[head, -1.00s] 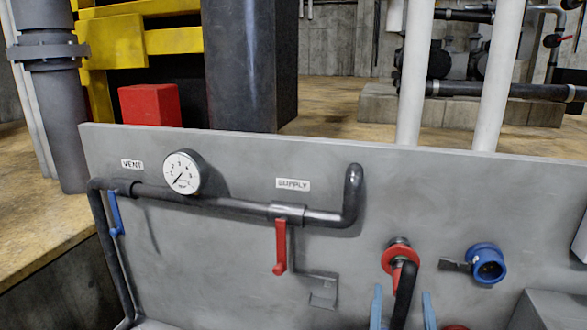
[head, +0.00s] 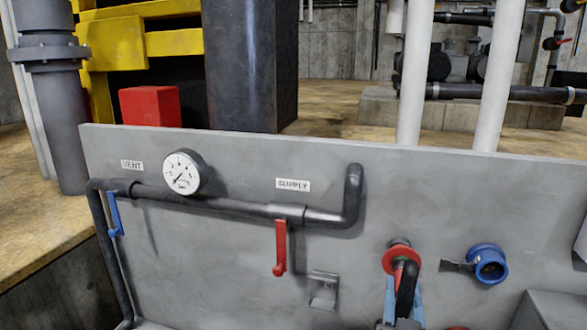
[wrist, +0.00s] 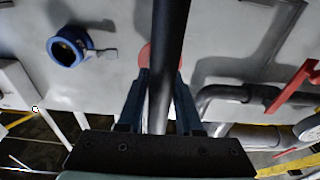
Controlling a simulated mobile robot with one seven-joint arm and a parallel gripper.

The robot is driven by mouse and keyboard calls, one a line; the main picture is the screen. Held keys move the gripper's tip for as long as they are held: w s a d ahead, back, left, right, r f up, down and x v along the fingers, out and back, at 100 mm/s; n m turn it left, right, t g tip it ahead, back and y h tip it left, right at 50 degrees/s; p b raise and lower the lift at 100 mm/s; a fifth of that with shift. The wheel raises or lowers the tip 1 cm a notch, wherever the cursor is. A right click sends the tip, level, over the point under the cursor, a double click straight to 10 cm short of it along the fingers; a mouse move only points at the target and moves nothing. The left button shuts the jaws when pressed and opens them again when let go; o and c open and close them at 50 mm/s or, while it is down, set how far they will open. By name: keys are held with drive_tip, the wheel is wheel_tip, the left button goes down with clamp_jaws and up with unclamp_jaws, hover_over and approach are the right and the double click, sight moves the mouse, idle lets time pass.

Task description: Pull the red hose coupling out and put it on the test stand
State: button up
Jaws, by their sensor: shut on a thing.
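The red hose coupling (head: 399,262) is at its red-flanged port on the grey panel, right of centre in the head view, with a black hose (head: 407,287) bending down from it. My gripper (head: 403,287) has its blue fingers closed in on both sides of the coupling, just below the flange. In the wrist view the fingers (wrist: 159,85) flank the black hose, which hides most of the coupling; only a red edge (wrist: 145,54) shows. The coupling looks still at the port. I cannot identify the test stand for certain.
A blue port (head: 488,263) with a dark lever is right of the coupling. A red supply lever (head: 280,248), a pipe (head: 240,207), a gauge (head: 182,172) and a blue vent lever (head: 115,214) are to the left. A grey box (head: 550,312) stands at lower right.

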drive_tip(key=shift+r, duration=0.1)
clamp_jaws()
drive_tip(key=shift+s+a, duration=0.15)
drive_tip(key=shift+s, duration=0.4)
drive_tip(key=shift+r+p+v, duration=0.15)
drive_tip(key=shift+p+v, duration=0.15)
drive_tip(key=shift+v, duration=1.15)
drive_tip(key=shift+r+p+v, duration=0.15)
drive_tip(key=shift+p+v, duration=0.15)
drive_tip(key=shift+v, duration=1.15)
